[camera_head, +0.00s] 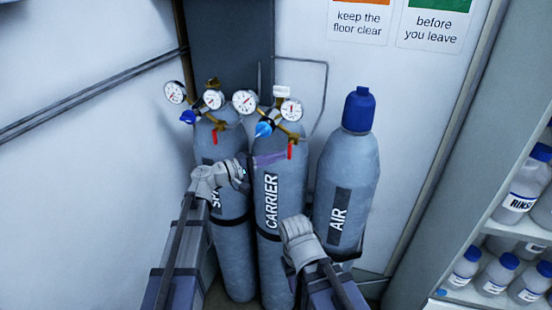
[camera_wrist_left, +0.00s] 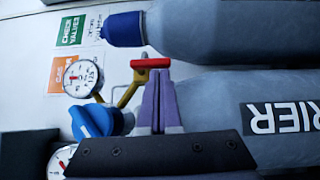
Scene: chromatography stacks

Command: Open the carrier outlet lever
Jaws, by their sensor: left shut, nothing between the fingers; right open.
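The carrier cylinder (camera_head: 285,205), labelled CARRIER, stands between the other two cylinders. Its red outlet lever (camera_head: 291,150) hangs downward below the regulator, and it shows as a red bar in the left wrist view (camera_wrist_left: 150,63). My left gripper (camera_head: 281,157) is shut and empty. Its purple fingers (camera_wrist_left: 158,82) end right beside the lever; I cannot tell whether they touch it. The carrier's blue knob (camera_wrist_left: 95,121) and gauge (camera_wrist_left: 83,77) are close by. My right gripper (camera_head: 297,238) is low in front of the carrier and AIR cylinders, its fingers hidden.
The left cylinder (camera_head: 229,240) has its own red lever (camera_head: 215,137) and blue knob (camera_head: 188,117). The blue-capped AIR cylinder (camera_head: 350,175) stands to the right. A shelf with bottles (camera_head: 524,192) is at the far right. White walls stand behind and left.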

